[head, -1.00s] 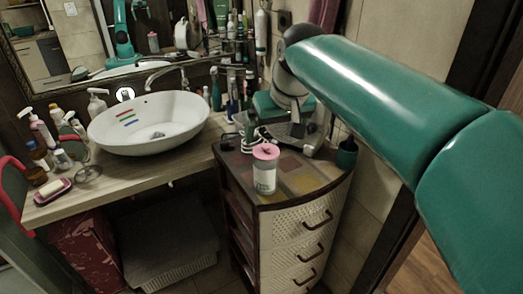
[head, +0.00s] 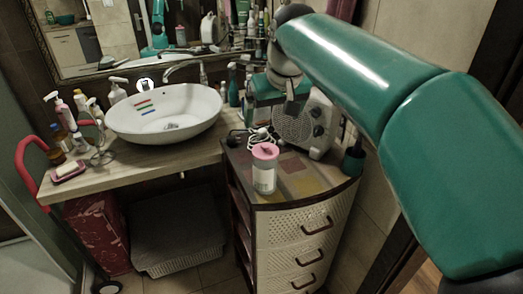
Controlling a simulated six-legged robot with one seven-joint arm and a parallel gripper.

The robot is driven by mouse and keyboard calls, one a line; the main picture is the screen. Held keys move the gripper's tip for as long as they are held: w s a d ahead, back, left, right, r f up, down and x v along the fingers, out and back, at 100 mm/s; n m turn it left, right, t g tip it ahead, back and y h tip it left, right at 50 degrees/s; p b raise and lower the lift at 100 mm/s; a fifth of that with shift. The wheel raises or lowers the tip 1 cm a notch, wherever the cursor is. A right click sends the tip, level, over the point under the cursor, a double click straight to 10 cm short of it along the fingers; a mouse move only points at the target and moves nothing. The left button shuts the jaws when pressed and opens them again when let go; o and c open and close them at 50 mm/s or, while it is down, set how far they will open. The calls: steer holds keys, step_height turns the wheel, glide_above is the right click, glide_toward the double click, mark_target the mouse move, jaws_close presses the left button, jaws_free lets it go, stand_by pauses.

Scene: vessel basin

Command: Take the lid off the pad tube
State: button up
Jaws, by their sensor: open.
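The pad tube (head: 264,180) is a clear and whitish cylinder with a pale label. It stands upright near the front of the drawer cabinet's top. Its pink lid (head: 265,151) sits on top of it.
A white basin (head: 165,118) and several bottles stand on the wooden counter (head: 130,170) to the left. The cabinet top beside the tube is clear.

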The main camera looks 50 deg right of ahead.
glide_above(266, 145)
steer(key=s+a, duration=0.2)
step_height(266, 145, down, 8)
steer(key=shift+s+r, duration=0.15)
steer(key=shift+r, duration=0.05)
steer(key=x, duration=0.5)
steer(key=shift+w+d+f, duration=0.25)
steer(key=shift+d, duration=0.05)
steer(key=c, duration=1)
